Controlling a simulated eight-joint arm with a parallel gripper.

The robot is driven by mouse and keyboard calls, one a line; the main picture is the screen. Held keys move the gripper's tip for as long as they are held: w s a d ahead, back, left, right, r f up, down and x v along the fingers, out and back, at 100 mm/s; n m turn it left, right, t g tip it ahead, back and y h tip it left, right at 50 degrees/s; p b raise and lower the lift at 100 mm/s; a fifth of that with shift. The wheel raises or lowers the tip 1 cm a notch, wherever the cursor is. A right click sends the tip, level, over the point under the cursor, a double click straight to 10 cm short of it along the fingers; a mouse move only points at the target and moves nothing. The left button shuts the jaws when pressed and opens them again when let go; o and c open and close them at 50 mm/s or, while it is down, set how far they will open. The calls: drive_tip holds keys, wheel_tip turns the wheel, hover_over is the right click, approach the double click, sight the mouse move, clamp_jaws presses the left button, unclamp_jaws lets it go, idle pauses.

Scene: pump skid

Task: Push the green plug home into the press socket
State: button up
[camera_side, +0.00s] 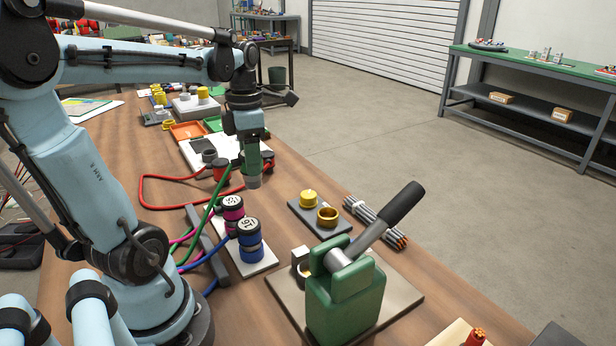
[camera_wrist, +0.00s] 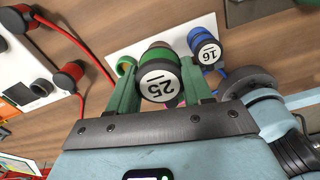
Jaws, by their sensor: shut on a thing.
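My gripper (camera_side: 252,162) is shut on the green plug (camera_wrist: 160,80), which has a green ring and a white end face marked 25. The plug sits between the two green fingers of my gripper in the wrist view (camera_wrist: 160,68). In the side view its grey tip (camera_side: 253,182) points down, in the air above the table, with the green cable (camera_side: 206,222) beside it. Blue plug 16 (camera_side: 249,241) and a magenta plug (camera_side: 232,212) stand upright on a white plate (camera_side: 262,262). I cannot tell which opening is the press socket.
A green lever press (camera_side: 345,298) with a black handle stands at the front right. A dark plate (camera_side: 305,221) with yellow parts and a cable bundle (camera_side: 377,222) lie behind it. Red plugs (camera_wrist: 68,75) with red cables are at the wrist view's left.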

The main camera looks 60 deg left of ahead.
drive_tip(key=w+d+f+m, duration=0.2)
drive_tip(key=d+m, duration=0.7)
drive_tip(key=d, duration=1)
drive_tip(key=shift+w+a+f, duration=0.1)
drive_tip(key=shift+f, duration=1.2)
drive_tip(key=shift+w+a+f, duration=0.1)
drive_tip(key=shift+f, duration=1.2)
drive_tip(key=shift+f, duration=1.7)
drive_tip(key=o, duration=1.3)
drive_tip(key=shift+c, duration=0.2)
wheel_tip(320, 180, up, 12)
